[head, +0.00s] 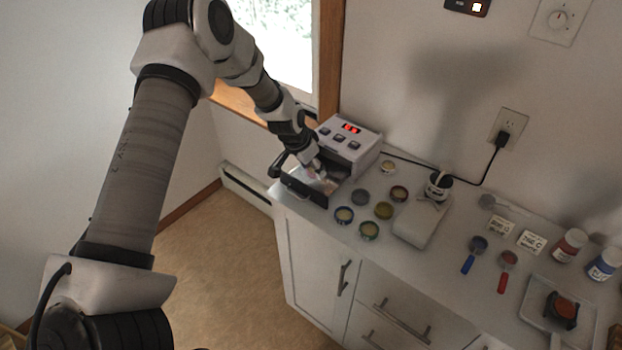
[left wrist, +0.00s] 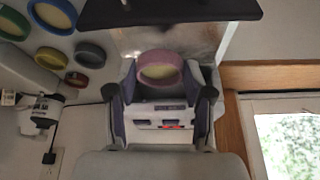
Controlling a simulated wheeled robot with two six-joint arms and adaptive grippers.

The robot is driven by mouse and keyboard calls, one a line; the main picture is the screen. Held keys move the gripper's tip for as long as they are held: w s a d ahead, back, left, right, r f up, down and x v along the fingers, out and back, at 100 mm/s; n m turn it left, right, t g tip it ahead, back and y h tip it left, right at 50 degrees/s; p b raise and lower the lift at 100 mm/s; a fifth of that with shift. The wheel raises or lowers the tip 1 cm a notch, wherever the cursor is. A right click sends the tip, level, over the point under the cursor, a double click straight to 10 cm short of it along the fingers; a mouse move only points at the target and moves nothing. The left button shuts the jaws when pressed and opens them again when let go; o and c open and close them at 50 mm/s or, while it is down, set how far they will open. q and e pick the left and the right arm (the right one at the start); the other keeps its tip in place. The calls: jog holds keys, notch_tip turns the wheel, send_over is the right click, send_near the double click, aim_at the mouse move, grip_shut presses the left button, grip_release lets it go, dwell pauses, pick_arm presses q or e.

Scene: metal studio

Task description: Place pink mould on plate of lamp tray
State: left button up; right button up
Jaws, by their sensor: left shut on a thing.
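The pink mould (left wrist: 160,68) is a round ring with pale yellow filling, seen in the left wrist view between my left fingers. My left gripper (left wrist: 160,80) is shut on it. In the head view my left gripper (head: 316,172) is over the pulled-out lamp tray (head: 304,192), and it mostly hides the mould there. The tray has a shiny metal plate (left wrist: 200,38) and a dark front. I cannot tell whether the mould touches the plate. My right gripper is not in view.
The white lamp unit (head: 352,138) with red digits stands behind the tray. Several round moulds (head: 369,230) lie to its right, near a grey-white device (head: 420,220). Spoons, labels, bottles and a small tray (head: 535,313) are farther right. The window frame (head: 330,60) is close behind my arm.

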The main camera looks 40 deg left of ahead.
aim_at(307, 170)
pick_arm(q)
jog(key=f, duration=0.1)
jog(key=a+f+b, duration=0.1)
jog(key=f, duration=0.1)
jog(key=shift+f, duration=0.25)
jog(key=shift+w, duration=0.1)
jog(key=shift+d, duration=0.1)
jog(key=shift+f, duration=0.2)
jog(key=o, duration=0.8)
jog(key=shift+r, duration=0.1)
jog(key=shift+o, duration=1)
